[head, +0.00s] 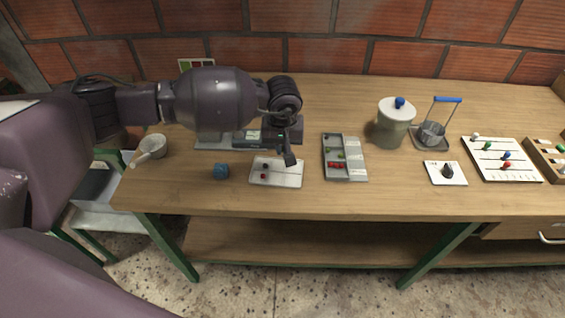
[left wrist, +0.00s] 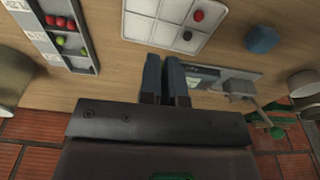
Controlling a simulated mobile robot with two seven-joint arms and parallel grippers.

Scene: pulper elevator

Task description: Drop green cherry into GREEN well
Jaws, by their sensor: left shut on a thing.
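My left gripper (head: 289,158) points down above the right end of the white tray (head: 292,180). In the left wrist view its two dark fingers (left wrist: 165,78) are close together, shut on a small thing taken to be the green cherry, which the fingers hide. The grey sorting tray (head: 357,177) lies just right of the gripper. One of its wells holds red cherries (head: 335,165); the neighbouring well holds green cherries, seen in the left wrist view (left wrist: 58,42). The well labels are too small to read. A red cherry (left wrist: 198,15) and a dark one (left wrist: 187,35) remain on the white tray.
A blue object (head: 221,171) lies left of the white tray, and a white ladle-like cup (head: 152,148) is farther left. A lidded canister (head: 392,125) and a blue-handled vessel (head: 432,133) stand to the right. The table's front strip is clear.

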